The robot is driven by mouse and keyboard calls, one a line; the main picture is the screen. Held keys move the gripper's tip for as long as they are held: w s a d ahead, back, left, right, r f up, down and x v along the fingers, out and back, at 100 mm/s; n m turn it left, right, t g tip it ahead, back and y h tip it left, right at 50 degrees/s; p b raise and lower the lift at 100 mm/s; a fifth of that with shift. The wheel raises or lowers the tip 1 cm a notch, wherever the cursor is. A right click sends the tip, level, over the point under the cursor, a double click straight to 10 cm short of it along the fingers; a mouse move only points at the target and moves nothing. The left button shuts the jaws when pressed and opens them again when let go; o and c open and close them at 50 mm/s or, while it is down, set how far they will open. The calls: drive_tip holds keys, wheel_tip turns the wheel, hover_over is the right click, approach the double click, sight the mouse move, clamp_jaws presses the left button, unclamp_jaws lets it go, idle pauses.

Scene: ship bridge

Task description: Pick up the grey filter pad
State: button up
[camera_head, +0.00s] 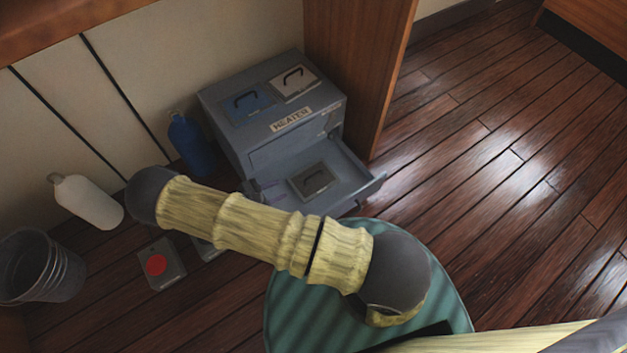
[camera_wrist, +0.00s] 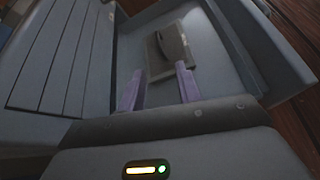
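A grey filter pad (camera_head: 312,180) with a dark handle lies in the open drawer of the grey heater cabinet. It also shows in the wrist view (camera_wrist: 178,41), flat on the drawer floor. My gripper (camera_wrist: 158,84) shows in the wrist view as two purple fingers spread apart with nothing between them. The fingers point into the drawer and the pad lies just beyond their tips; contact cannot be told.
The heater cabinet (camera_head: 228,138) has a blue pad (camera_head: 247,103) and a beige-grey pad (camera_head: 296,82) on top. Drawer walls (camera_head: 362,190) surround the grey pad. A blue bottle (camera_head: 187,143), white bottle (camera_head: 88,202), bucket (camera_head: 38,268) and red-button box (camera_head: 161,267) stand left. Floor at right is clear.

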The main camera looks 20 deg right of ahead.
drive_tip(key=b, duration=0.7)
approach(313, 175)
drive_tip(key=x, duration=0.5)
drive_tip(key=shift+s+a+f, duration=0.1)
drive_tip(key=shift+s+f, duration=0.1)
drive_tip(key=shift+f, duration=0.05)
drive_tip(key=shift+w+d, duration=0.15)
drive_tip(key=shift+d, duration=0.1)
drive_tip(key=b+x, duration=0.2)
drive_tip(key=shift+w+d+f, duration=0.1)
drive_tip(key=shift+w+f, duration=0.1)
drive_tip(key=shift+f, duration=0.2)
drive_tip(key=shift+b+x, duration=1.15)
drive_tip(key=shift+w+d+r, duration=0.1)
drive_tip(key=shift+d+r, duration=0.1)
clamp_jaws()
